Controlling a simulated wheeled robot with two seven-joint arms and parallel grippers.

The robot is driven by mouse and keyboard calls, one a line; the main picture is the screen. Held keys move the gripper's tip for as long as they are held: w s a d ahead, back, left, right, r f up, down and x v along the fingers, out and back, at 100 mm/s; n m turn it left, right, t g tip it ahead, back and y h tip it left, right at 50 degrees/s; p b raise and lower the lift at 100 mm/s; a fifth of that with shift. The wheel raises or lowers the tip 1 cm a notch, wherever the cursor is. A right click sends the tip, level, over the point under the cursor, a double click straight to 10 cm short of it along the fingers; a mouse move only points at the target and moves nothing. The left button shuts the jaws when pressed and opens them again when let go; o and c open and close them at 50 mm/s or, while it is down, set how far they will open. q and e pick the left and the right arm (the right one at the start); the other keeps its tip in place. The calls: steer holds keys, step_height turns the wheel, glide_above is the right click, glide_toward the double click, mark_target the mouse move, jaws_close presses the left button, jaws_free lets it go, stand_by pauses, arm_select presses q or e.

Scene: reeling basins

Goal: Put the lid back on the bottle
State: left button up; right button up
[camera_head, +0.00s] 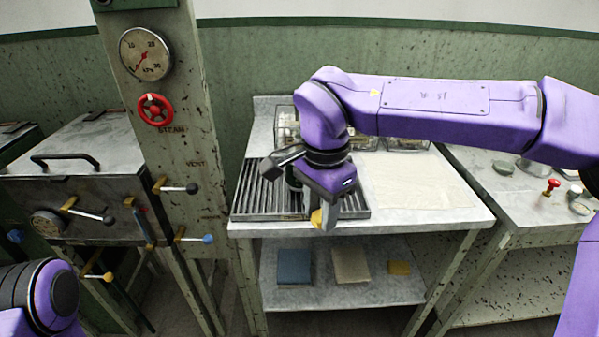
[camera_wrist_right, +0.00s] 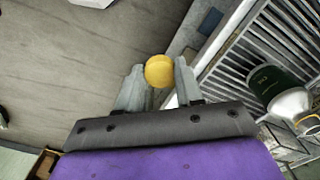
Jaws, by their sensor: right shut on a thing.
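My right gripper (camera_head: 325,220) is shut on a yellow lid (camera_head: 316,218) near the front edge of the slatted rack. In the right wrist view the round yellow lid (camera_wrist_right: 159,71) sits between the two fingertips. A bottle with a dark green body (camera_wrist_right: 272,84) and a pale shoulder (camera_wrist_right: 292,103) is at the right of that view, over the rack and apart from the lid. In the head view my right arm hides most of the bottle. My left gripper is out of view; only part of my left arm shows at the lower left.
The metal slatted rack (camera_head: 262,190) covers the left of the table. A pale sheet (camera_head: 420,182) lies to its right. Clear containers (camera_head: 405,144) stand at the back. A post with a red valve wheel (camera_head: 155,110) and protruding levers (camera_head: 190,188) stands left of the table.

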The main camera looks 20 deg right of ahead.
steer(key=w+d+f+n, duration=0.1)
steer(key=d+f+n, duration=0.1)
steer(key=f+n, duration=0.4)
steer(key=w+d+f+n, duration=0.2)
steer(key=f+n, duration=0.5)
steer(key=f, duration=0.4)
steer(key=shift+w+d+f+n, duration=0.2)
steer(key=shift+w+d+n, duration=0.1)
steer(key=shift+d, duration=0.2)
